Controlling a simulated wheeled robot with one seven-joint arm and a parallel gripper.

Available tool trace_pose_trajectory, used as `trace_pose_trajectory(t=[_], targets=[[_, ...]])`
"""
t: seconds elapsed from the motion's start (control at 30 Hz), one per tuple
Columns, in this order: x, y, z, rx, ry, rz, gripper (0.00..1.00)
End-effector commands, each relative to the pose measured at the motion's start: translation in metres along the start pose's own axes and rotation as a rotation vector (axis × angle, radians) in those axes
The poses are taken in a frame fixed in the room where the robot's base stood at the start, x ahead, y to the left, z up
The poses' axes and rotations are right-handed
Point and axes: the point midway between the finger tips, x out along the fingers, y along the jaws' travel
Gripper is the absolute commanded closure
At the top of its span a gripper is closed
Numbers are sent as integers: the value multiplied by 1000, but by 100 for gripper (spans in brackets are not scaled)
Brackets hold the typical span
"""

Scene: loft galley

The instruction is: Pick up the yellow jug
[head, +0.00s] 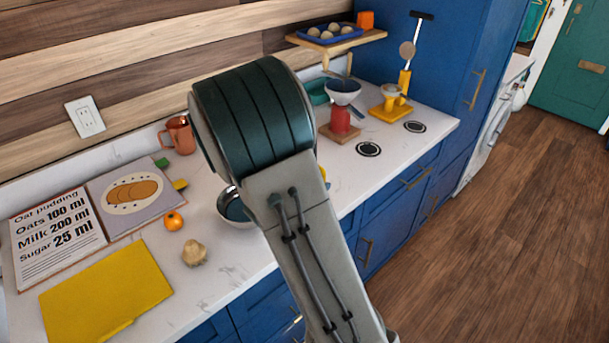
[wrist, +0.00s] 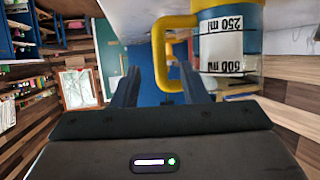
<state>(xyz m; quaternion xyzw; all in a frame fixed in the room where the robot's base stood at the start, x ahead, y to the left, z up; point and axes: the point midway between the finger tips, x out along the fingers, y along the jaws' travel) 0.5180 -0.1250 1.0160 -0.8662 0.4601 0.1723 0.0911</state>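The yellow jug (wrist: 228,45) shows at the upper right of the wrist view, close up and cut off by the top edge. It has a clear or white measuring band with black marks, upside down in this view, and a thick yellow handle (wrist: 158,52). My gripper (wrist: 160,78) is open, with one dark finger on either side of the handle in the picture. I cannot tell whether the fingers touch it. In the head view my arm hides the gripper and most of the jug; a small yellow bit (head: 324,174) at the arm's right edge may be part of it.
On the white counter are a bowl (head: 233,208), an orange fruit (head: 173,221), a yellow mat (head: 107,291), an open recipe book (head: 60,240) and a copper mug (head: 180,135). A red scale (head: 341,122) stands farther back. A wooden shelf (head: 335,42) overhangs the back.

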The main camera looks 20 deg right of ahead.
Motion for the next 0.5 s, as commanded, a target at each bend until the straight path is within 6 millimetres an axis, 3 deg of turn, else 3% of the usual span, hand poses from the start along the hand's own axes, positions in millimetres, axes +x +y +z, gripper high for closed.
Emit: trace_pose_trajectory(t=[0.23, 0.5], targets=[[19, 0, -2, -1, 0, 1, 60], [57, 0, -7, -2, 0, 1, 60]])
